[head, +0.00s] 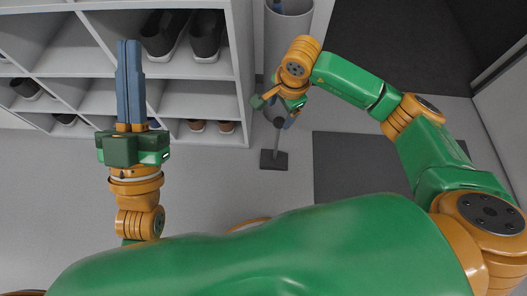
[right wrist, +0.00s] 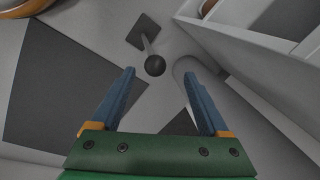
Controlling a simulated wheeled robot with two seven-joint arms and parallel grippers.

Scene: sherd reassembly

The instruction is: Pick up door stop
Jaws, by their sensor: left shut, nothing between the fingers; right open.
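What looks like the door stop is a dark square base (head: 273,159) with a thin grey post rising to a black ball; no other candidate shows. In the right wrist view the ball (right wrist: 155,65) appears in the gap between the fingertips, with the base beyond it. My right gripper (right wrist: 159,76) is open and empty; the ball lies past the fingertips, and I cannot tell the exact distance. In the head view the right gripper (head: 276,108) covers the top of the post. My left gripper (head: 130,46) is shut and empty, in front of the shelf.
A white shoe shelf (head: 192,104) with several shoes stands at the upper left. A pale cylindrical bin (head: 288,30) stands beside it, close to my right gripper. A dark mat (head: 355,165) lies on the grey floor to the right. Floor around the base is clear.

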